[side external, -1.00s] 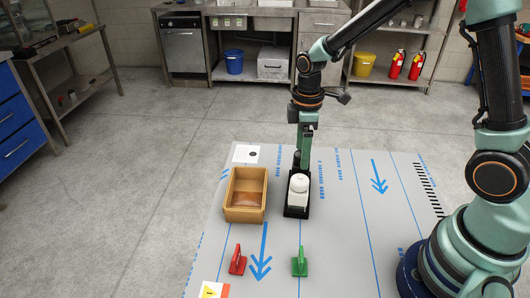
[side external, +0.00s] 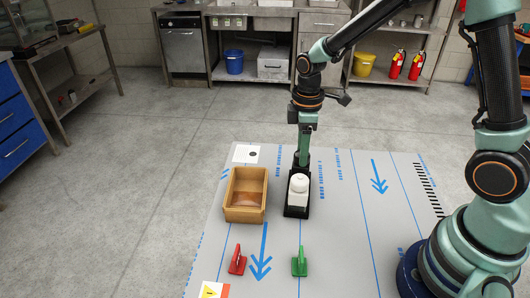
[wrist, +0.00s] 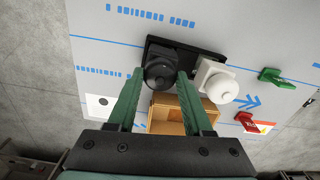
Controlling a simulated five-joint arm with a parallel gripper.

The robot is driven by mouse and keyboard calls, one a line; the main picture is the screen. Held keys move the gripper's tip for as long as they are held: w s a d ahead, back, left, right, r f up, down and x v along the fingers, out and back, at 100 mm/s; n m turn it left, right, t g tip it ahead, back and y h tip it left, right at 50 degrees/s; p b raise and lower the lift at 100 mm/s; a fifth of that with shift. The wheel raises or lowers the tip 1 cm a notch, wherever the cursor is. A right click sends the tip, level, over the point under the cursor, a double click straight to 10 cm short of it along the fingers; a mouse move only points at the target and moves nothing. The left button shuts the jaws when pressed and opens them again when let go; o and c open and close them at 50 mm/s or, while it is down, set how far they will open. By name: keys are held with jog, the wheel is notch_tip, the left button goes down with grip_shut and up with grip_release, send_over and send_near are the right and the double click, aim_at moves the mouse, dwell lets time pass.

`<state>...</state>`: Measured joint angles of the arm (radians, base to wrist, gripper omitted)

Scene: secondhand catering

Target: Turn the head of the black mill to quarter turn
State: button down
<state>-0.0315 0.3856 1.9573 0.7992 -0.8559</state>
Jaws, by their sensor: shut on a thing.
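The black mill (wrist: 160,73) stands upright in a black holder (side external: 297,211), with its round dark head between my fingers. In the side view the mill is mostly hidden by my gripper (side external: 302,158). My gripper (wrist: 160,75) reaches down from above and is shut on the mill's head, one green finger on each side. A white mill (side external: 299,184) stands beside it in the same holder, nearer the side camera; it also shows in the wrist view (wrist: 216,80). No mark on the head is clear enough to read its angle.
An open wooden box (side external: 244,215) sits just left of the holder. A red-handled piece (side external: 237,261) and a green-handled piece (side external: 299,262) stand toward the front. A white card with a black dot (side external: 246,154) lies behind the box. The mat right of the holder is clear.

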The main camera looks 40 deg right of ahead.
jog(key=shift+m, duration=0.6)
jog(key=m, duration=0.2)
jog(key=shift+m, duration=0.4)
jog(key=m, duration=0.4)
jog(key=shift+m, duration=0.3)
jog(key=m, duration=0.8)
jog(key=shift+m, duration=0.3)
jog(key=shift+c, duration=1.5)
grip_release()
